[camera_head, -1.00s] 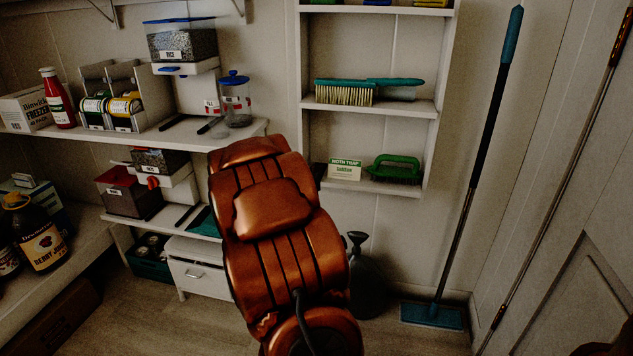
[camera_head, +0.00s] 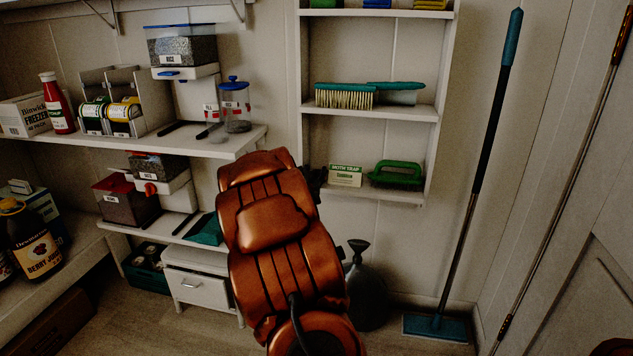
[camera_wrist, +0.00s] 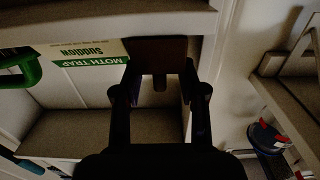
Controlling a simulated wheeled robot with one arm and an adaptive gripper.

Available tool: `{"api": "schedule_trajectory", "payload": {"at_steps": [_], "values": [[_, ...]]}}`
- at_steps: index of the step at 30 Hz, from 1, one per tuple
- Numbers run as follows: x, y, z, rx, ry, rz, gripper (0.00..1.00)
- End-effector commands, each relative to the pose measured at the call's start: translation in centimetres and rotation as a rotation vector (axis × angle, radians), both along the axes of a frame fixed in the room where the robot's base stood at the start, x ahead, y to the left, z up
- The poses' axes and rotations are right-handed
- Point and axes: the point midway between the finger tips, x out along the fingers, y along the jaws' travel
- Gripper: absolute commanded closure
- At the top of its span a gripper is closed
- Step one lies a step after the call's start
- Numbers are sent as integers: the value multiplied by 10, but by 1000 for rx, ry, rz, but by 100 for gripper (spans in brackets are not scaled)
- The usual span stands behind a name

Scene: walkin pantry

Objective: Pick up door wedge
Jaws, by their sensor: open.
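A dark brown block (camera_wrist: 157,52), which looks like the door wedge, sits on the small wall shelf beside the moth trap box in the wrist view. Its outline is dim and partly cut by my gripper. My gripper (camera_wrist: 160,80) is open, with its two dark fingers on either side of the block's near part. I cannot tell whether they touch it. In the head view my copper arm hides the block, and only a dark bit of my gripper (camera_head: 318,180) shows at the shelf's left end.
The moth trap box (camera_head: 345,175) and a green scrubbing brush (camera_head: 397,174) share the shelf (camera_head: 385,195). The shelf above holds a hand brush (camera_head: 345,95). A mop (camera_head: 475,190) leans to the right. A dark round-bodied container (camera_head: 364,295) stands below. Pantry shelves (camera_head: 215,147) are left.

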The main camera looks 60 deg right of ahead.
Motion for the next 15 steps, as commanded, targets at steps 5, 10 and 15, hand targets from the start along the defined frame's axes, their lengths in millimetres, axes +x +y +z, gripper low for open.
{"api": "schedule_trajectory", "payload": {"at_steps": [5, 10, 15], "values": [[0, -1, 0, 0, 0, 0, 58], [0, -1, 1, -1, 0, 0, 68], [0, -1, 1, -1, 0, 0, 85]]}}
